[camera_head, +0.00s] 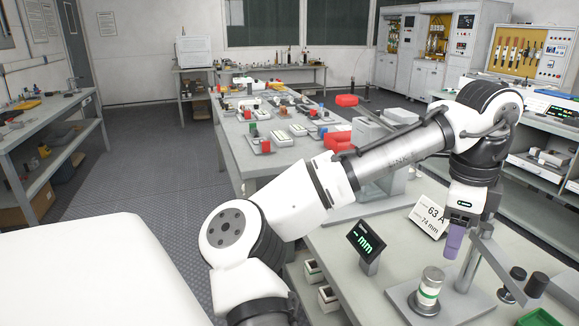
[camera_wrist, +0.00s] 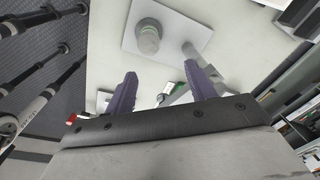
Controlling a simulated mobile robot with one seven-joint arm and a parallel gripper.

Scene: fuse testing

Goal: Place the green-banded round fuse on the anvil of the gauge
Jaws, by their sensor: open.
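The green-banded round fuse (camera_head: 431,282) has a pale body, a grey metal cap and a green band. It stands upright on a round grey disc, seemingly the anvil (camera_head: 424,306), on the gauge's base plate (camera_head: 401,292). The wrist view shows the fuse (camera_wrist: 148,38) from above on the plate (camera_wrist: 185,14). The gauge's grey post (camera_head: 467,268) stands right of the fuse. Its display (camera_head: 366,242) reads "– mm". My gripper (camera_head: 453,243) is above and right of the fuse. Its purple fingers (camera_wrist: 160,70) are apart with nothing between them, clear of the fuse.
A card (camera_head: 430,217) reading "63 A, 74 mm" stands behind the gauge. Dark-capped cylinders (camera_head: 536,285) and a green tray (camera_head: 540,318) are at the right. A slanted grey bar (camera_head: 499,268) lies close to my gripper. The bench is clear between display and card.

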